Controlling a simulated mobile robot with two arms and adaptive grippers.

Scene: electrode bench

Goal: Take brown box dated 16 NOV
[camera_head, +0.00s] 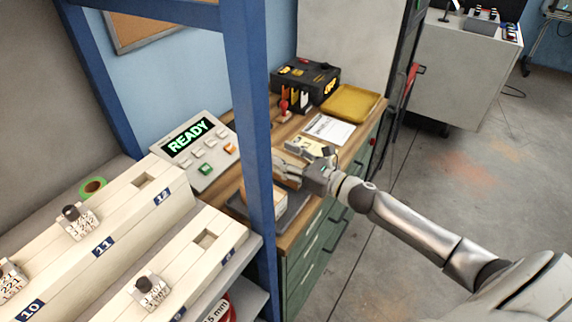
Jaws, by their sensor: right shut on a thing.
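My right gripper (289,168) reaches in from the right over the wooden bench top, its fingers pointing left. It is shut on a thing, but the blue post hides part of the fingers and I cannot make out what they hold. A pale tan, box-like thing (279,198) shows just below the fingers, on a dark tray (295,208); the post covers its left part. No 16 NOV date can be read on it. My left gripper is not in view.
A blue post (250,120) stands in front of the bench (318,196). On the bench are a panel reading READY (192,150), a black case (306,78), a yellow tray (350,102) and a paper sheet (329,129). Numbered pale racks (125,222) fill the left. Open floor lies right.

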